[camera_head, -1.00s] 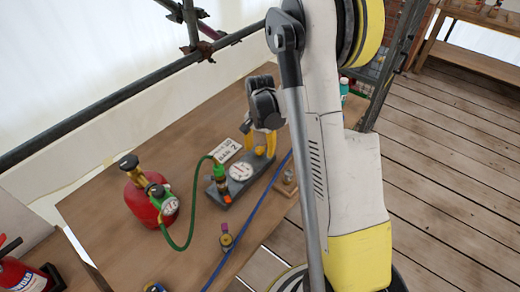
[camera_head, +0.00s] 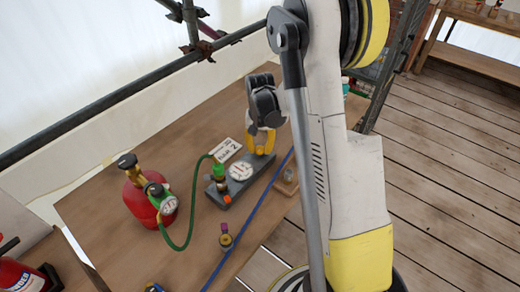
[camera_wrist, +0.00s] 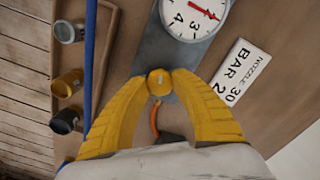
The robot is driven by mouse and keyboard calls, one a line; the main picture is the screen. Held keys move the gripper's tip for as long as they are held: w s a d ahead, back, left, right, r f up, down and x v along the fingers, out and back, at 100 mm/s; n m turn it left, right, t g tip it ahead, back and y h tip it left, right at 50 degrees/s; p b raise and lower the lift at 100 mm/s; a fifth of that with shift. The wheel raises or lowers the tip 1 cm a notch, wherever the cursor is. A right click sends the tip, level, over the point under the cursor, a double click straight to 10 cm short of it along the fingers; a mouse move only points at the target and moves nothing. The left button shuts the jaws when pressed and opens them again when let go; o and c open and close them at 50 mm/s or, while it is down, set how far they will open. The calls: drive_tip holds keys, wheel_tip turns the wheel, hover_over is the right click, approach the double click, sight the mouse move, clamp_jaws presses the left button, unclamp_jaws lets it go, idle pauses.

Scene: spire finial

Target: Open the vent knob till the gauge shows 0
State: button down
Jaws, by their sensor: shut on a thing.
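My gripper (camera_wrist: 160,84) is shut on a small brass-yellow knob (camera_wrist: 160,81) at the end of a grey base; its two yellow fingers press it from both sides. The round white gauge (camera_wrist: 185,22) on the same base shows the figures 3 and 4 and a red needle; the top of its dial is cut off, so I cannot tell the value. In the head view, my gripper (camera_head: 262,143) is at the far end of the base, beyond the gauge (camera_head: 241,172); the knob is hidden there.
A red cylinder (camera_head: 139,197) with its own gauge (camera_head: 168,205) joins the base by a green hose (camera_head: 188,222). A printed card (camera_wrist: 241,72) reads nozzle 30 and bar 2. A wooden rack (camera_wrist: 95,60) holds several small fittings. A blue hose (camera_head: 247,217) crosses the table.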

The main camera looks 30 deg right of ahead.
sight(260, 149)
drive_tip(key=n, duration=0.4)
drive_tip(key=shift+n+b, duration=0.3)
drive_tip(key=shift+b, duration=0.1)
drive_tip(key=shift+n, duration=2)
drive_tip(key=c, duration=1)
unclamp_jaws()
drive_tip(key=shift+c, duration=0.2)
wheel_tip(260, 149, up, 12)
